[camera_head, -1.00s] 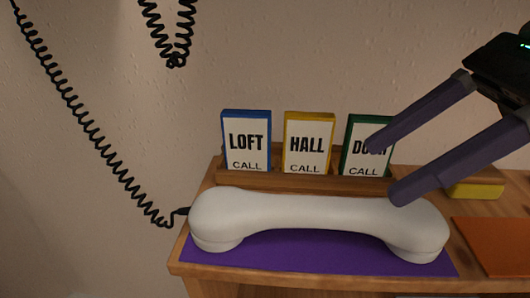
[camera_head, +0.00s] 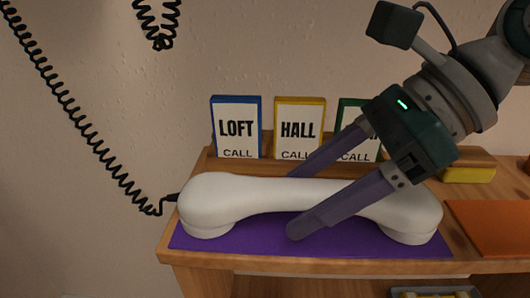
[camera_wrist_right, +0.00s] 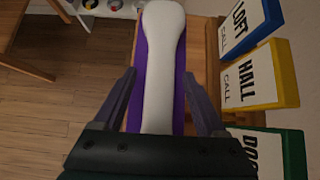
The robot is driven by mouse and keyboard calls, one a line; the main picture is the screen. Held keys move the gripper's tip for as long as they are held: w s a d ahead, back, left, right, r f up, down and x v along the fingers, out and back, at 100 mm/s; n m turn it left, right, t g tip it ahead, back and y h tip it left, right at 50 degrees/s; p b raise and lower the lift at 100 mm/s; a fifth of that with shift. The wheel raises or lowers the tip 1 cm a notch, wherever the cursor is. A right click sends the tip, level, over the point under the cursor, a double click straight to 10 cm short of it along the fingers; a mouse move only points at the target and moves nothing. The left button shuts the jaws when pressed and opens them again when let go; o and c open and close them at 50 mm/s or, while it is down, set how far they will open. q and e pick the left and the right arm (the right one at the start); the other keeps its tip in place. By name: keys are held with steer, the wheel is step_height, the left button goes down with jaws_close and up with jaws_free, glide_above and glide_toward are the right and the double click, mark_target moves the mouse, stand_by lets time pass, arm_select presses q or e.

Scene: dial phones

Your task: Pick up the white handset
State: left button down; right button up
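The white handset (camera_head: 215,200) lies across a purple mat (camera_head: 245,243) on a wooden shelf. A black coiled cord joins its left end. My right gripper (camera_head: 292,203) is over the middle of the handset with its fingers apart, one on the far side and one on the near side. In the right wrist view the handset (camera_wrist_right: 161,70) runs between the two open fingers (camera_wrist_right: 160,90), with gaps at both sides. My left gripper is not in view.
Blue LOFT (camera_head: 237,127), yellow HALL (camera_head: 298,128) and green (camera_head: 352,118) cards stand in a wooden rack behind the handset, close to my far finger. A yellow block (camera_head: 470,174) and an orange mat (camera_head: 490,228) lie at the right.

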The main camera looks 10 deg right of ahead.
jaws_close()
stand_by(0.4)
